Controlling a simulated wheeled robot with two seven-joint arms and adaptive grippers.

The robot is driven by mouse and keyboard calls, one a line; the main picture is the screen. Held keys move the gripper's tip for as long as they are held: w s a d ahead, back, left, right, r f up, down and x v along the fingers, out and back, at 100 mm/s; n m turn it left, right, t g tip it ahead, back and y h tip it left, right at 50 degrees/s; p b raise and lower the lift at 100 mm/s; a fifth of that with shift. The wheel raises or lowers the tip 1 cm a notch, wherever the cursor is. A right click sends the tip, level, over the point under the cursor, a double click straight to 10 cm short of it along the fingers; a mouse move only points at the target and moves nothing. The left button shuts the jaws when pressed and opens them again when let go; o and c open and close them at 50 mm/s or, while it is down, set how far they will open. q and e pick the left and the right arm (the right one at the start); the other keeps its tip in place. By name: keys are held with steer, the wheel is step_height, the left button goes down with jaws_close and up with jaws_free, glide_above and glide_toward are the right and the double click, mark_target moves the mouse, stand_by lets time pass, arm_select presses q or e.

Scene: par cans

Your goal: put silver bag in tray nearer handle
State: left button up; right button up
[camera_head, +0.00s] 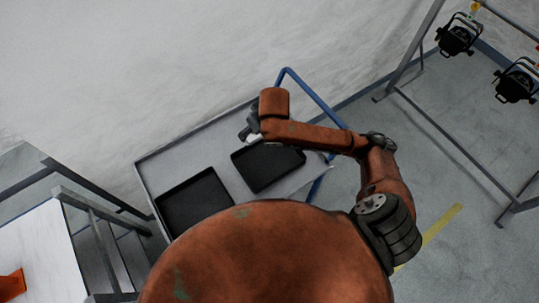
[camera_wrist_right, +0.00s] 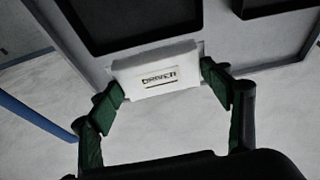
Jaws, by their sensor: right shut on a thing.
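My right gripper (camera_head: 249,132) reaches over the cart near the far side of the right-hand black tray. In the right wrist view its green fingers (camera_wrist_right: 165,82) are shut on a whitish silver bag (camera_wrist_right: 155,85) with a dark printed label. A small pale bit of the bag (camera_head: 254,138) shows in the head view. The tray nearer the handle (camera_head: 268,172) is black, shallow and looks empty; in the wrist view it (camera_wrist_right: 130,22) lies just beyond the bag. The bag appears over the cart's rim, outside that tray. My left gripper is out of view.
The grey cart (camera_head: 222,168) has a blue handle (camera_head: 312,95) at its right end. A second black tray (camera_head: 195,203) sits to the left. A white table (camera_head: 38,250) stands at lower left. Black par cans (camera_head: 457,38) hang from a rack at upper right.

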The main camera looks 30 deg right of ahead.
steer(key=s+a+f+n+g+y+p, duration=0.1)
steer(key=s+a+f+n+p, duration=0.15)
steer(key=s+n+p, duration=0.35)
steer(key=s+a+f+n+g+y+p, duration=0.1)
steer(key=s+a+f+n+y+p, duration=0.2)
steer(key=s, duration=0.5)
steer(key=h+p, duration=0.1)
steer(key=p, duration=0.2)
glide_above(266, 161)
steer(key=s, duration=0.2)
steer(key=f, duration=0.9)
steer(key=shift+w+d+f, duration=0.1)
steer(key=shift+w+d, duration=0.15)
steer(key=shift+w+d+f, duration=0.2)
steer(key=shift+w+f, duration=0.1)
steer(key=shift+f, duration=0.15)
steer(key=shift+w+d+f+p, duration=0.15)
steer(key=shift+f+p, duration=0.15)
steer(key=shift+f, duration=1.45)
steer(key=shift+f, duration=0.15)
steer(key=o, duration=1.2)
steer(key=shift+c, duration=0.2)
